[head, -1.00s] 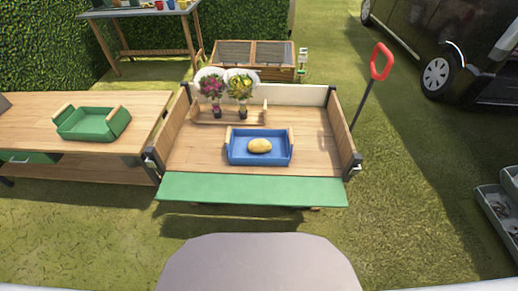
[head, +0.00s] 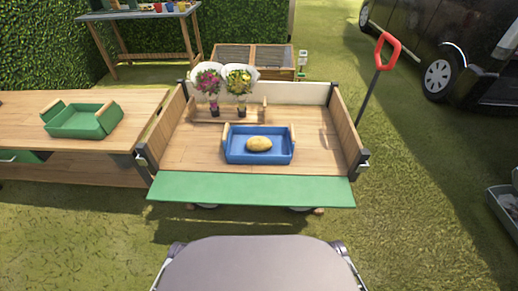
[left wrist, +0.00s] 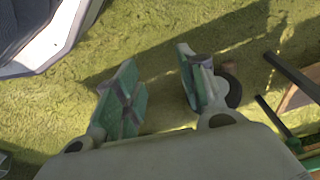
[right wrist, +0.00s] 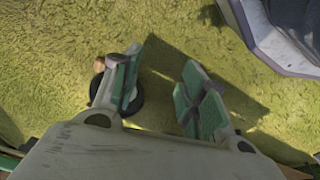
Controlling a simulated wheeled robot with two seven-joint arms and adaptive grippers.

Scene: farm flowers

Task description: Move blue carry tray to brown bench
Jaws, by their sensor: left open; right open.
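The blue carry tray (head: 258,158) has two wooden handles and holds a yellow-brown, potato-like object (head: 259,144). It stands on the wooden bed of a cart (head: 195,150) with a lowered green front flap. A brown wooden bench (head: 110,130) is left of the cart, with a green carry tray (head: 84,122) on it. My left gripper (left wrist: 160,95) is open and empty over grass in the left wrist view. My right gripper (right wrist: 160,90) is open and empty over grass in the right wrist view. Neither gripper shows in the head view.
Two flower bouquets (head: 224,85) stand in a wooden holder behind the blue tray. A red-handled tool (head: 383,52) stands right of the cart. A black van (head: 440,50) is at the right back. Grass in front of the cart is clear.

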